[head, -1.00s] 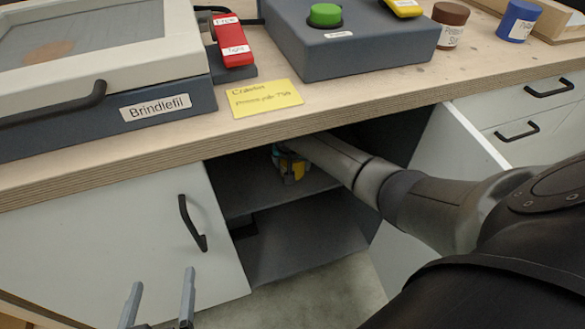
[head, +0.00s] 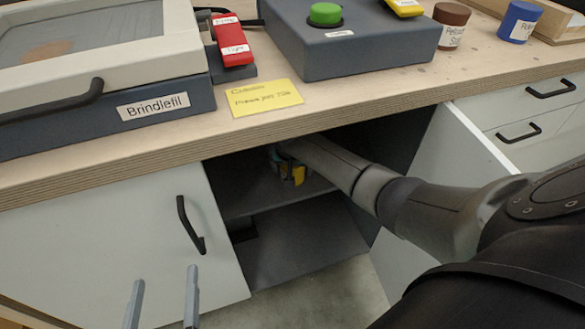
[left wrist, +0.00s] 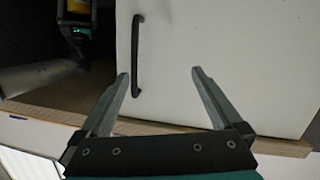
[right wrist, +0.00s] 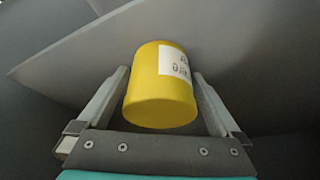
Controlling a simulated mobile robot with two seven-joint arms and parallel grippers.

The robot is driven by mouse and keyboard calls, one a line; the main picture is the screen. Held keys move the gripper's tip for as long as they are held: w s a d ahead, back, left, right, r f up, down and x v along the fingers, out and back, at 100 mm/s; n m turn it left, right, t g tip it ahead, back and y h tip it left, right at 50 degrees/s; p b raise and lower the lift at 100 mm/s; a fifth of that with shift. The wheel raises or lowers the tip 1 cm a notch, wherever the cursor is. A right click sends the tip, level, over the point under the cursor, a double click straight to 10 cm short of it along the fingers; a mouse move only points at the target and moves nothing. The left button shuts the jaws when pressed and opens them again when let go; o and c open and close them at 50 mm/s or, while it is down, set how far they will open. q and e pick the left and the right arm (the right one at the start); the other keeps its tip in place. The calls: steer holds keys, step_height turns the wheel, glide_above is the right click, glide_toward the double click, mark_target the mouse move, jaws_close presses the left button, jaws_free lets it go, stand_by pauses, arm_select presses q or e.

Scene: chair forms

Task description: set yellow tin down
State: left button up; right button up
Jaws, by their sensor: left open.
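The yellow tin (right wrist: 150,85) with a white label is inside the open cupboard, at the upper shelf (head: 245,200). In the right wrist view it sits between the two fingers of my right gripper (right wrist: 161,74), which are spread wide, one on each side. In the head view the tin (head: 298,173) is partly hidden by the gripper and the worktop edge; its contact with the shelf is hard to see. My left gripper (head: 163,285) is open and empty in front of the left cupboard door (head: 110,240); its fingers also show in the left wrist view (left wrist: 159,72).
The right cupboard door (head: 450,150) stands open beside my right arm. The worktop (head: 350,95) overhangs the cupboard and carries a grey box with a green button (head: 325,14), a red device (head: 233,42) and jars (head: 450,25). The lower cupboard space (head: 300,240) looks empty.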

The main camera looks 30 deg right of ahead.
steer(key=shift+s+r+p, duration=0.1)
steer(key=shift+r+p, duration=0.3)
steer(key=shift+r, duration=0.15)
steer(key=shift+s+a+r+p, duration=0.25)
steer(key=shift+r+p, duration=0.2)
steer(key=shift+r, duration=0.2)
steer(key=shift+s+a+r+p, duration=0.1)
steer(key=shift+r+p, duration=0.2)
steer(key=shift+r, duration=0.1)
steer(key=shift+s+a+p, duration=0.6)
steer(key=shift+s+a, duration=0.1)
steer(key=shift+s, duration=0.25)
steer(key=shift+s+a+p, duration=0.45)
steer(key=shift+s+a, duration=0.15)
steer(key=shift+s, duration=0.2)
arm_select(q)
steer(key=s+a+f+g+y+p, duration=0.2)
steer(key=s+a+g+y, duration=0.3)
steer(key=a+g, duration=0.5)
steer(key=shift+s+a+f+y, duration=0.15)
steer(key=shift+a+f+y, duration=0.15)
steer(key=shift+f, duration=0.2)
arm_select(e)
steer(key=s+a, duration=0.4)
steer(key=s, duration=0.2)
steer(key=shift+a, duration=0.4)
